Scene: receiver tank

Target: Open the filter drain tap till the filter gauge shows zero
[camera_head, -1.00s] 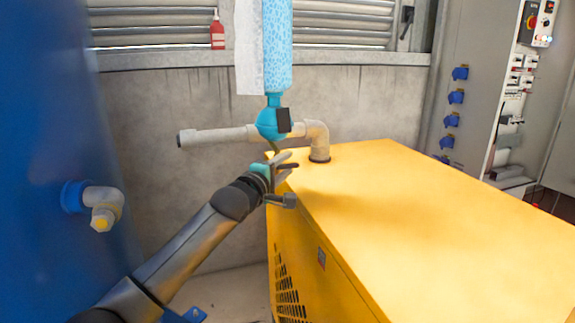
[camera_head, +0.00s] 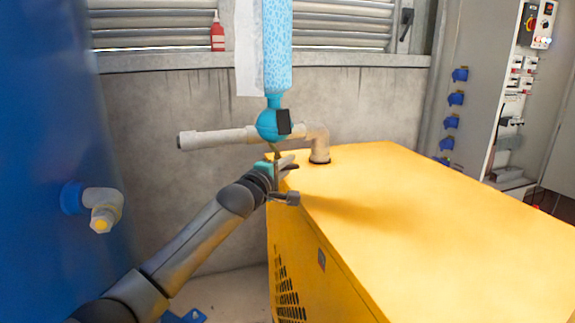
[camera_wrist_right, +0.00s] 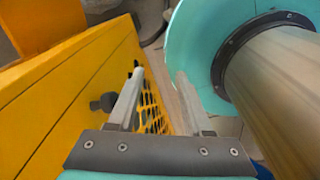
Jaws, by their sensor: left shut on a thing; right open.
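The teal filter (camera_head: 268,124) hangs in the pale pipe line under a speckled blue column. A dark square gauge (camera_head: 285,121) sits on its right side, turned so that I cannot read its dial. A thin brownish tap lever (camera_head: 277,163) hangs below the filter, close to upright. My left gripper (camera_head: 286,167) is just below the filter, shut on this lever as far as I can see; its fingers partly hide the contact. My right gripper (camera_wrist_right: 158,75) is open and empty in the right wrist view, and it is outside the head view.
A yellow cabinet (camera_head: 430,220) fills the right front, and the pipe (camera_head: 215,138) bends down into its top. A blue tank (camera_head: 50,150) with a capped outlet (camera_head: 103,207) stands at left. The yellow cabinet's vent grille (camera_wrist_right: 152,108) shows behind the right fingers.

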